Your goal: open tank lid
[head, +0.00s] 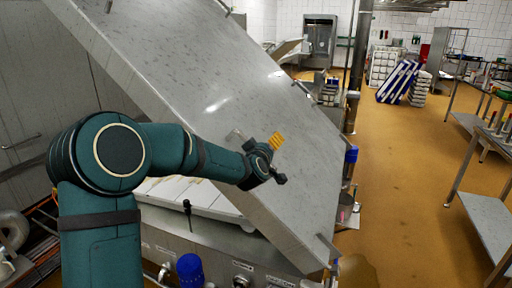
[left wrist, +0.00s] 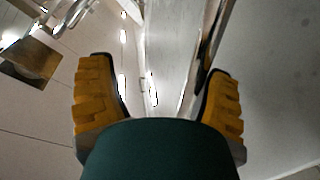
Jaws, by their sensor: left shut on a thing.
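The tank lid (head: 205,75) is a large grey metal slab, raised and steeply tilted over the tank (head: 225,238). White moulds (head: 190,192) show beneath it inside the tank. My left arm reaches across the lid, and my left gripper (head: 276,141) is at its face, near a small metal handle (head: 236,137). In the left wrist view, the yellow fingers of my left gripper (left wrist: 158,88) stand apart, shut on a metal bar of the handle (left wrist: 212,45) that lies close to the right finger. The exact contact is partly hidden. My right gripper is not in view.
A metal post (head: 358,70) stands right of the lid. Metal tables (head: 490,215) line the right edge. The ochre floor (head: 408,190) between is clear.

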